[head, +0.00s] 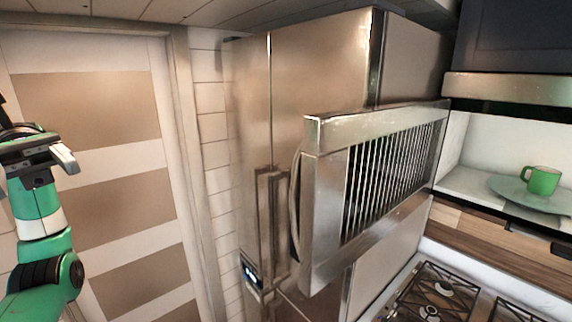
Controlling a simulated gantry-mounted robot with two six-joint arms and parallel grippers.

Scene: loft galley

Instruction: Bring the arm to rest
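My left arm comes in at the left edge. Its green and white wrist rises to my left gripper (38,156), which is in front of the striped door. One silver finger shows at its right side; the gap between the fingers is not clear, and I see nothing held in it. My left gripper is well apart from the fridge and the microwave door. My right gripper is not in view.
A steel microwave door (328,135) stands swung open before the tall fridge (315,75). A green mug (541,181) sits on a glass plate (510,188) in the microwave's pale interior. A gas hob (428,296) lies below. The striped door (95,100) is at left.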

